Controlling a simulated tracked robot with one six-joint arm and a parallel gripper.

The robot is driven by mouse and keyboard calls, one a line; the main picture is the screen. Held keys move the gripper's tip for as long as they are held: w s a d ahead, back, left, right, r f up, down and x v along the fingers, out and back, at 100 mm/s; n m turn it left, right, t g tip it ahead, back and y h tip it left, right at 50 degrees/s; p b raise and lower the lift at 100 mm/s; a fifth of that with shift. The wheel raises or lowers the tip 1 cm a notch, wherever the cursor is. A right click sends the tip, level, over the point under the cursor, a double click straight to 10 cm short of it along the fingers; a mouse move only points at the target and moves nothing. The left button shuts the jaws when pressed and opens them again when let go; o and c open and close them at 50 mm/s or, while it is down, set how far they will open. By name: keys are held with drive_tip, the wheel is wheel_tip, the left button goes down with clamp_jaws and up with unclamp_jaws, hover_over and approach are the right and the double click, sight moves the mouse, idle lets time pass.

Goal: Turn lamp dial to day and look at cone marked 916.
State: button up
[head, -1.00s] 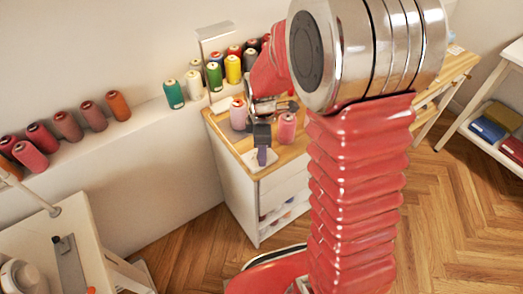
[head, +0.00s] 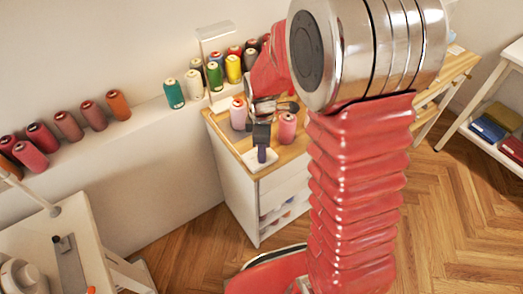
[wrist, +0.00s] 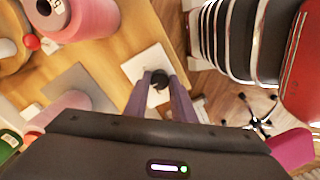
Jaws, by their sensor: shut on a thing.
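In the wrist view my gripper (wrist: 159,88) points down, with its two purple fingers closed around a small black dial (wrist: 158,76) on a white plate (wrist: 148,62). The head view shows my gripper (head: 262,153) at the front corner of the wooden cabinet top. A pale pink cone (head: 238,114) stands behind and left of it, and a deeper pink cone (head: 287,127) stands to its right. I cannot read any cone's number or the dial's marks. A white lamp frame (head: 215,32) rises behind the cabinet.
Several thread cones, including a teal cone (head: 174,93) and a yellow cone (head: 233,69), stand on the ledge along the wall. A red ball-like thing (wrist: 32,43) lies near a pink cone in the wrist view. A white table (head: 60,225) is at lower left.

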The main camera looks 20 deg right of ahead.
drive_tip(key=m, duration=1)
drive_tip(key=shift+s+a, duration=0.1)
idle(0.4)
drive_tip(key=o, duration=1.1)
drive_tip(key=shift+c, duration=0.2)
drive_tip(key=shift+r, duration=0.15)
wheel_tip(320, 180, up, 13)
drive_tip(key=shift+r, duration=0.2)
drive_tip(key=shift+m, duration=0.3)
